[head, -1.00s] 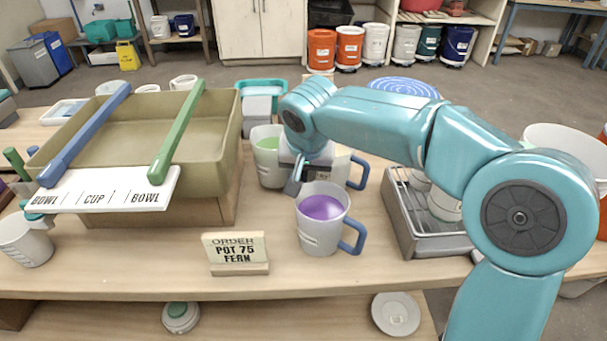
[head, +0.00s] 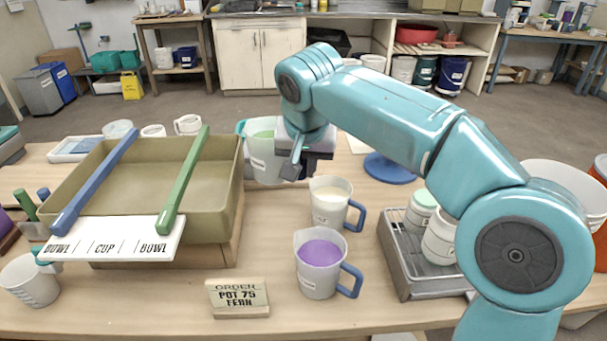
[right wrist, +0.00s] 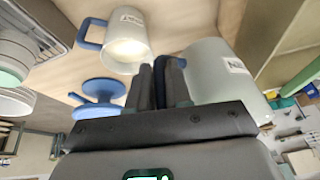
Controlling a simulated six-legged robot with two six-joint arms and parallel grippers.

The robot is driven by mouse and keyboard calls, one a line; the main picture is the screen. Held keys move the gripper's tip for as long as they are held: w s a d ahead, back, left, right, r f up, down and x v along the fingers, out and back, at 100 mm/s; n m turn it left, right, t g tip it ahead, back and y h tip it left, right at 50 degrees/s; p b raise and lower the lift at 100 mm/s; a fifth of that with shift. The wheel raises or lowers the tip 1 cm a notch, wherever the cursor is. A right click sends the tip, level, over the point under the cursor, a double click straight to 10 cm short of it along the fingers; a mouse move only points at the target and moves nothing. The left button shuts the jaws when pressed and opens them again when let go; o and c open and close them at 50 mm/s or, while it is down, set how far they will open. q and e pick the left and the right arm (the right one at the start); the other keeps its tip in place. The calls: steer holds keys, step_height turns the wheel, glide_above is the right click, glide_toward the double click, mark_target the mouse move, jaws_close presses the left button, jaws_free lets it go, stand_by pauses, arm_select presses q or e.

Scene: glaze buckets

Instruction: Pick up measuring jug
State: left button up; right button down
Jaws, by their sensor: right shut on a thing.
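A grey measuring jug with green contents (head: 262,160) is held behind the other jugs, beside the tan tub; it also shows in the right wrist view (right wrist: 212,75). My right gripper (head: 292,165) is shut at its handle side; in the right wrist view the fingers (right wrist: 166,78) close on a blue handle, mostly hidden. The jug looks upright and raised off the table. A jug with white contents (head: 328,207) and a blue handle stands in front of it. A jug with purple contents (head: 317,270) stands nearest me. My left gripper is not in view.
A tan tub (head: 215,228) with a blue and a green bar across it stands left. An order sign (head: 238,298) is at the front. A metal rack (head: 405,275) with jars is right. A blue round stand (head: 390,170) is behind. Bare table lies between jugs and rack.

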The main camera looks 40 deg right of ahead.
steer(key=shift+r+p, duration=0.8)
steer(key=shift+r, duration=1.75)
steer(key=shift+s, duration=0.1)
